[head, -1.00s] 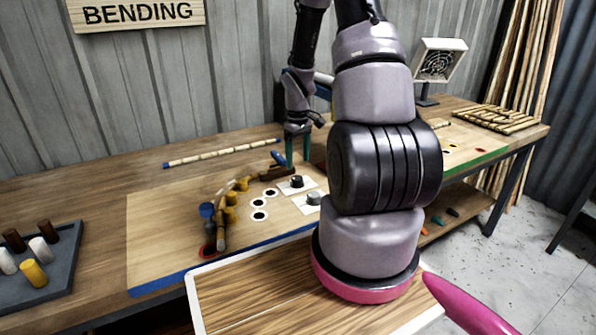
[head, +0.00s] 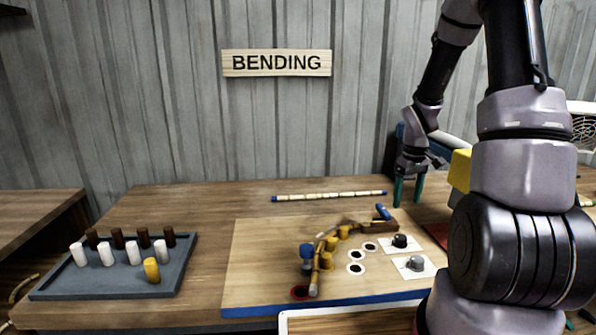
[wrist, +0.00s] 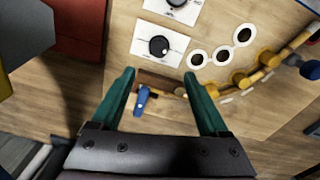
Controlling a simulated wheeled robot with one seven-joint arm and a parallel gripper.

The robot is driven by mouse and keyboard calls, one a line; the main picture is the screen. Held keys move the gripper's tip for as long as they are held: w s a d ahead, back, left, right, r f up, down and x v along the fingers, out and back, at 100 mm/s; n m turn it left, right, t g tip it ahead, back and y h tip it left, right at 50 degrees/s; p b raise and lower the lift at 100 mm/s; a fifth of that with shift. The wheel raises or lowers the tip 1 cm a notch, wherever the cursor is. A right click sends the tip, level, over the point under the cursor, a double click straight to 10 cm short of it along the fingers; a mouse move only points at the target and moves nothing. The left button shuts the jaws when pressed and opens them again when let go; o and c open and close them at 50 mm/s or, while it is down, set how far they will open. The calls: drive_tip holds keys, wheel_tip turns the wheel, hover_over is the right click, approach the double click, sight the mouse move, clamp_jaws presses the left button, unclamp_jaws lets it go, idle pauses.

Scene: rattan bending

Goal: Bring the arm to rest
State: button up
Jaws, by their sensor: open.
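My gripper (head: 409,188) hangs over the back right part of the bending board (head: 262,262), fingers pointing down. In the wrist view its two green fingers (wrist: 163,98) are spread apart with nothing held between them. Below and between them lies a blue-handled clamp (wrist: 141,101) on a brown block; it also shows in the head view (head: 383,211), left of my gripper. A bent rattan piece (head: 319,262) curves along several yellow pegs (head: 326,260) on the board. My arm rises at the right of the head view and hides part of the table.
A straight rattan pole (head: 328,196) lies behind the board. A grey tray (head: 110,285) with brown, white and yellow pegs stands at left. Two dark knobs (head: 400,240) (head: 416,263) sit on white plates. A yellow block (head: 460,170) is close right of my gripper. The table between tray and board is clear.

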drive_tip(key=s+a+r+m+t, duration=0.2)
drive_tip(key=s+a+r, duration=0.1)
drive_tip(key=r, duration=0.6)
drive_tip(key=s+a+r+m+t, duration=0.1)
drive_tip(key=s+a+r+m, duration=0.15)
drive_tip(key=r, duration=0.65)
drive_tip(key=s+a+r+m+t+y, duration=0.2)
drive_tip(key=s+a+r, duration=0.5)
drive_tip(key=s+r, duration=0.4)
drive_tip(key=s+t, duration=0.1)
drive_tip(key=s, duration=0.1)
drive_tip(key=shift+s+a+m+t, duration=0.2)
drive_tip(key=shift+s+m+t, duration=0.1)
drive_tip(key=shift+s+m, duration=0.05)
